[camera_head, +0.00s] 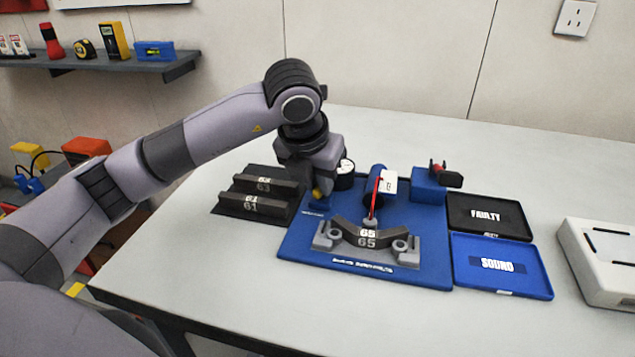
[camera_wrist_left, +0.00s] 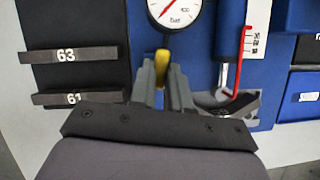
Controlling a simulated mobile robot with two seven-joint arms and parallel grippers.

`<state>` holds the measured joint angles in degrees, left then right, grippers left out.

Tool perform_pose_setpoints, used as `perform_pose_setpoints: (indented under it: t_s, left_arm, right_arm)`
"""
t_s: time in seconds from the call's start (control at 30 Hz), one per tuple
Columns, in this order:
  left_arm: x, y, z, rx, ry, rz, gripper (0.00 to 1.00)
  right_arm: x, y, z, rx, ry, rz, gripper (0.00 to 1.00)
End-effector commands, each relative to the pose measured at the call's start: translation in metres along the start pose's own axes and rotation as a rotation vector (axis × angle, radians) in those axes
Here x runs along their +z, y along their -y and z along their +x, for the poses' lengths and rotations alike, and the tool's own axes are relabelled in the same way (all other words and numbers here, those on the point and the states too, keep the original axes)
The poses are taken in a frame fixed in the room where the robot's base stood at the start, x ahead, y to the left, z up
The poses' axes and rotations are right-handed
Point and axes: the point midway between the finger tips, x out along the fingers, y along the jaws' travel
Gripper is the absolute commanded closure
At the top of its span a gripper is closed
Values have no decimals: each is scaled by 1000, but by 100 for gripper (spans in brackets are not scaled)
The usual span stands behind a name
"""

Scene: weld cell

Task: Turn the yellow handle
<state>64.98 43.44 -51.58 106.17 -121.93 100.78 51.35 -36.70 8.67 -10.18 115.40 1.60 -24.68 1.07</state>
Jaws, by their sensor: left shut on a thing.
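The yellow handle (camera_wrist_left: 161,67) shows in the left wrist view between the two fingers of my left gripper (camera_wrist_left: 163,82), just below the round pressure gauge. In the head view the yellow handle (camera_head: 318,193) is a small patch beneath my left gripper (camera_head: 312,188), at the left edge of the blue base plate (camera_head: 290,246). My left gripper is shut on the handle. The fingers hide part of it. The white-faced gauge (camera_wrist_left: 174,8) is cut off at the top of the left wrist view; the gauge (camera_head: 345,166) is partly hidden by my wrist in the head view. My right gripper is not in view.
A grey fixture holds the dark curved part marked 65 (camera_head: 366,233) on the plate. Dark bars marked 63 and 61 (camera_head: 252,206) lie left. The FAULTY tray (camera_head: 526,237) and SOUND tray (camera_head: 545,282) lie right.

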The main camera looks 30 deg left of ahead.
Motion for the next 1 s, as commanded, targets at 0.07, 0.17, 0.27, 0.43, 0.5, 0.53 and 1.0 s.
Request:
perform_pose_setpoints:
  t_s: [0.07, 0.17, 0.27, 0.43, 0.5, 0.53, 1.0]
  left_arm:
    - [0, 1, 0, 19, 3, -47, 100]
    - [0, 2, 0, 40, 1, -98, 100]
    - [1, 2, 0, 56, 2, -138, 100]
    - [1, 2, -1, 73, 1, -179, 100]
    - [1, 2, -1, 77, 1, -189, 100]
    - [1, 2, -1, 78, 1, -192, 100]
    - [1, 2, -1, 80, 1, -200, 70]
  right_arm:
    - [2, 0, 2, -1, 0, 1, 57]
    - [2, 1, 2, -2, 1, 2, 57]
    - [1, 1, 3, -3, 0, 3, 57]
    - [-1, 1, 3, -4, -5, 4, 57]
    - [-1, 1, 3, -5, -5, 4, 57]
    - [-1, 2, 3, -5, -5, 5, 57]
    - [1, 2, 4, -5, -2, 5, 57]
